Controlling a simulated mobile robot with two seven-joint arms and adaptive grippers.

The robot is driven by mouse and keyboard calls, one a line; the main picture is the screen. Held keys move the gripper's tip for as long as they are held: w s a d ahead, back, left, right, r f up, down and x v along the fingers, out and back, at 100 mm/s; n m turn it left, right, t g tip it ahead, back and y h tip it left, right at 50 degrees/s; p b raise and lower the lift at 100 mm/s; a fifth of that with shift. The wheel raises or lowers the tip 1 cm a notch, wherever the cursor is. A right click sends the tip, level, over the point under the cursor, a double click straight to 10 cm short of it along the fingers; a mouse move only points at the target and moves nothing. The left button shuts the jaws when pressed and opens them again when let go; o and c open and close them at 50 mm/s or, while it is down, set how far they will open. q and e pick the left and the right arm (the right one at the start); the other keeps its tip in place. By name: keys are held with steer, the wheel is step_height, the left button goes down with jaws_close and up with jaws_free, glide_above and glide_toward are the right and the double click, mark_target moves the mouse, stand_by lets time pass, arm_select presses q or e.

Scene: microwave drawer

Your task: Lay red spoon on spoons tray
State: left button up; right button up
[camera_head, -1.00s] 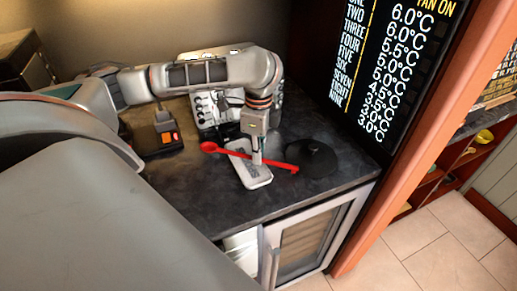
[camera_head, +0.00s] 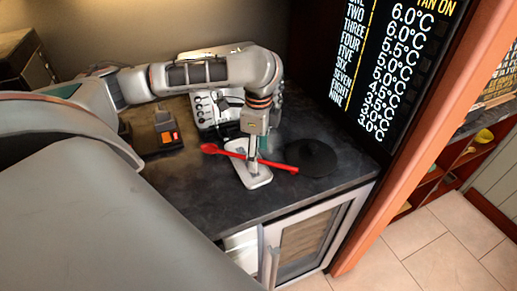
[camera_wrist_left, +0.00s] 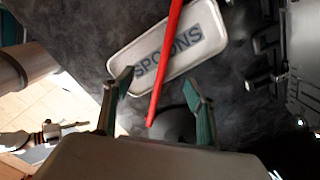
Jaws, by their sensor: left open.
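The red spoon (camera_head: 279,165) lies across the white spoons tray (camera_head: 262,181) at an angle, its bowl end to the left and its handle end past the tray's right edge. In the left wrist view the spoon (camera_wrist_left: 164,62) crosses the tray (camera_wrist_left: 119,49), which is lettered SPOONS. My left gripper (camera_head: 253,158) points down over the tray. In the left wrist view its fingers (camera_wrist_left: 156,88) are spread, with the handle running between them and a gap on both sides. My right gripper is not in view.
A round black disc (camera_head: 313,158) lies right of the tray on the dark counter (camera_head: 215,200). A white device with knobs (camera_head: 206,108) stands behind, and a black device with an orange screen (camera_head: 157,139) stands left. The front counter is clear.

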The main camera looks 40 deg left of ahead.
arm_select(q)
step_height(320, 180, up, 12)
stand_by(0.8)
